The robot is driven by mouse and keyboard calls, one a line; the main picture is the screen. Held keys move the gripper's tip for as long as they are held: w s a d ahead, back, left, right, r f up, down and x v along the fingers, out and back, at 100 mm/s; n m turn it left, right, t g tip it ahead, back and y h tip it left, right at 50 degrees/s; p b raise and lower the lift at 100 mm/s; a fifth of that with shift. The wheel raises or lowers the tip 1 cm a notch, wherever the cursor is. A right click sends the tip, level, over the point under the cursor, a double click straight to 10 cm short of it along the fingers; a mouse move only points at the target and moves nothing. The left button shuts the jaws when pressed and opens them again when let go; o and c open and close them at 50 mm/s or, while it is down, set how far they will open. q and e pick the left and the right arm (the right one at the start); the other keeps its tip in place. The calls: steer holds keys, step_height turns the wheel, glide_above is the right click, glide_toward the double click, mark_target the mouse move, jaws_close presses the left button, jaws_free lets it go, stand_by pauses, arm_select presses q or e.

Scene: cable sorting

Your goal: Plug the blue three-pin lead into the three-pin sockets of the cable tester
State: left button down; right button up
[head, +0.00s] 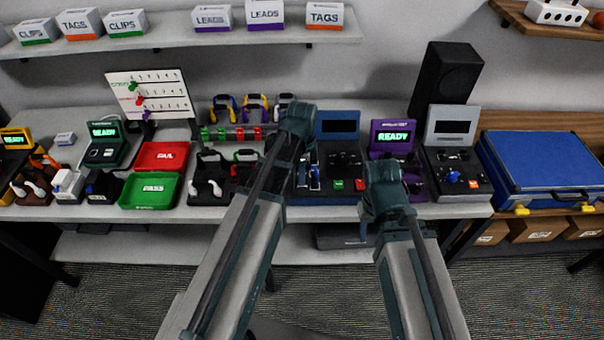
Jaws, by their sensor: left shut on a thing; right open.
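My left gripper (302,150) is over the workbench at the left edge of a blue tester (336,124) with a dark screen. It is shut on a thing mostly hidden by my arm. Blue and silvery pieces (309,172) show just below it, perhaps part of a blue lead; I cannot tell what joins them. My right gripper (383,187) is open at the bench front, before the purple tester (393,138) that reads READY. Its fingers are hidden behind its wrist. A grey tester (451,126) has a blue part (453,175) on its deck. Socket pins are too small to see.
A red FAIL tray (162,156) and a green PASS tray (150,190) lie left. A rack (240,133) of coloured leads stands behind. A blue case (545,165) and a black speaker (445,73) stand right. The bench is crowded, with little free room.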

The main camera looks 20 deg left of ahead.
arm_select(q)
steer(key=shift+f+b, duration=0.95)
stand_by(1.5)
steer(key=shift+c, duration=0.6)
jaws_free()
steer(key=shift+r, duration=0.15)
step_height(320, 180, up, 8)
steer(key=p, duration=0.8)
stand_by(0.3)
stand_by(0.3)
